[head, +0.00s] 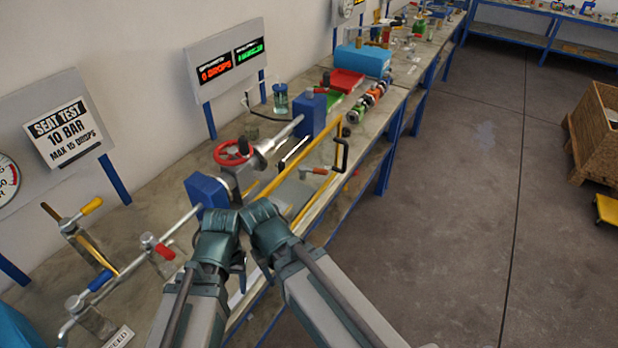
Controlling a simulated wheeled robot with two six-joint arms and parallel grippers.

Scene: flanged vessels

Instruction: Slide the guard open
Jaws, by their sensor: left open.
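The guard (307,153) is a clear panel with a yellow frame. It stands along the front of the test rig on the bench, before the valve with the red handwheel (233,152). A black upright handle (343,155) sits near the guard's far end. My left gripper (240,278) hangs low at the bench's front edge, open and empty, well short of the handle and not touching the guard. My right gripper is mostly hidden by its own arm beside the left one, so its jaws cannot be made out. My wrists cover the guard's near end.
Blue clamp blocks (207,191) hold the valve's pipe. A red-handled fitting (315,171) lies by the guard. Pipes with coloured levers (163,250) stand at left. A blue box (362,60) and red tray (346,82) stand beyond.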

